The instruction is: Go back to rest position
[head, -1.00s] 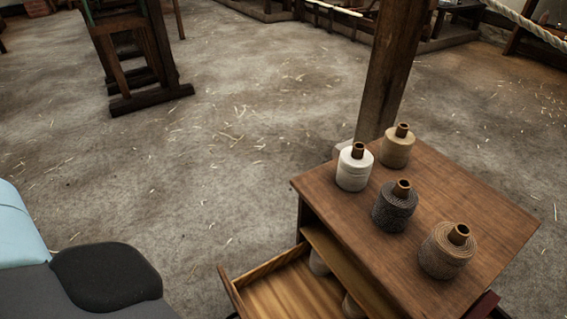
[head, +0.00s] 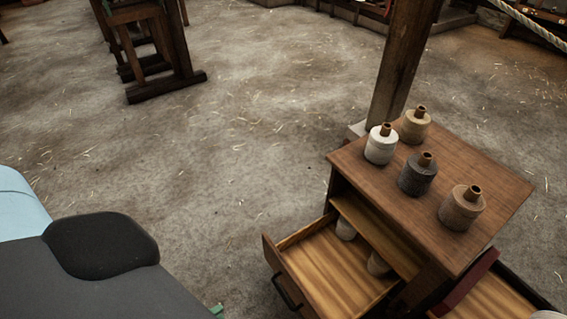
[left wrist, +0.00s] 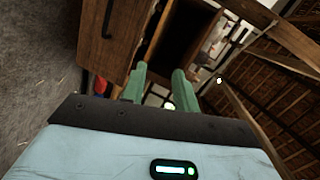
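In the head view my left arm comes in at the lower left, and only a green fingertip of my left gripper (head: 216,311) shows at the bottom edge. In the left wrist view, the two green fingers of the left gripper (left wrist: 159,84) stand apart with nothing held between them. A wooden cabinet (head: 478,180) stands at the right, and its wooden front with a dark handle shows close to the fingers in the wrist view (left wrist: 105,45). My right gripper is not in view.
Another opening with a dark red edge (head: 465,283) is at right. A post (head: 400,65) stands behind.

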